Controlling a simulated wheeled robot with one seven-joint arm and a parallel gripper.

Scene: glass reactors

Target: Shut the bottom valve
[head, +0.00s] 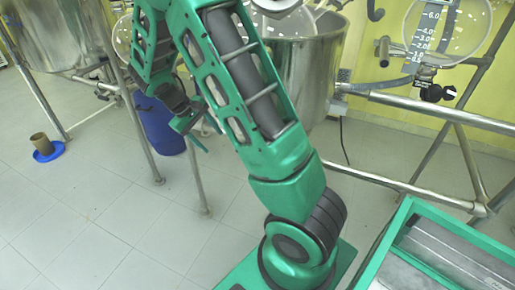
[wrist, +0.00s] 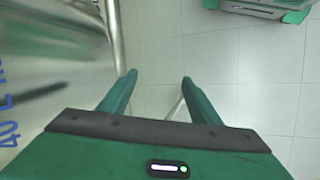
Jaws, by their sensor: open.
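A black knobbed fitting (head: 433,93) sits under the glass vessel (head: 447,28) at the upper right, well away from my gripper. I cannot tell whether it is the bottom valve or how it is set. No valve shows between the fingers, and my arm hides part of the middle.
A steel vessel (head: 308,75) stands behind my arm; another (head: 55,35) is at the upper left. Metal frame legs and rails (head: 400,185) surround them. A steel surface with blue lettering (wrist: 45,75) is close on the wrist view's left. Open floor (head: 90,220) lies lower left.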

